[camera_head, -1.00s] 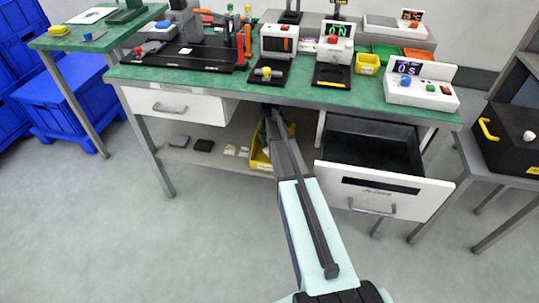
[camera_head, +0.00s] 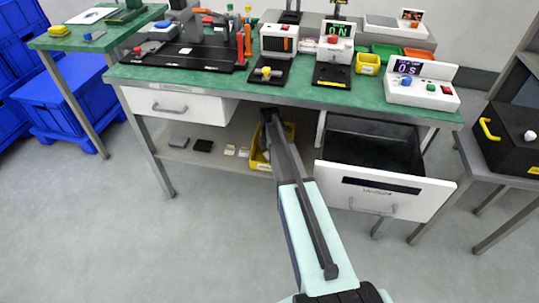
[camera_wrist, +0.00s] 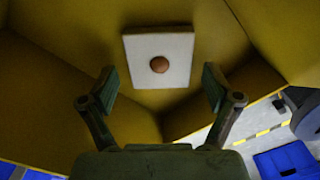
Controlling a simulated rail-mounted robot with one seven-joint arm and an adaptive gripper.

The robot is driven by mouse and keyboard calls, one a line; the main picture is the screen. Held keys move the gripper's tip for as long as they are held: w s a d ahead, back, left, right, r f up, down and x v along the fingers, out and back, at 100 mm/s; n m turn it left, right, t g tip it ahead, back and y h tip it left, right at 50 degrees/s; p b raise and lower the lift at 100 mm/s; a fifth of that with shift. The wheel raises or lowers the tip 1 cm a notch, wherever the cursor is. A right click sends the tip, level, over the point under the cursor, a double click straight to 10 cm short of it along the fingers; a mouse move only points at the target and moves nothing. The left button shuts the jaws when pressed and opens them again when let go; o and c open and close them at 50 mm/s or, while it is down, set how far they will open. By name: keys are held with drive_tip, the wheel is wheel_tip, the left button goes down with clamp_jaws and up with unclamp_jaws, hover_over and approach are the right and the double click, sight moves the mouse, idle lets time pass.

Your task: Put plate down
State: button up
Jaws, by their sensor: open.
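The plate (camera_wrist: 158,60), a pale square with a round brown knob in its middle, lies inside the yellow bin (camera_wrist: 60,75) in the wrist view. My gripper (camera_wrist: 160,82) is open, with one finger on each side below the plate in the picture. The fingers show apart from the plate and hold nothing. In the head view the yellow bin (camera_head: 257,160) stands on the shelf under the green workbench. My arm reaches under the bench there, and the plate and fingertips are hidden.
The workbench (camera_head: 130,72) overhangs the shelf (camera_head: 175,155). An open drawer (camera_head: 375,195) juts out right of my arm, and a shut drawer (camera_head: 180,105) is at left. Small dark and pale pieces lie on the shelf. The floor in front is clear.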

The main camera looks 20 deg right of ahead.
drive_tip(key=shift+r, duration=0.1)
drive_tip(key=shift+r+p, duration=0.7)
drive_tip(key=shift+r, duration=3.1)
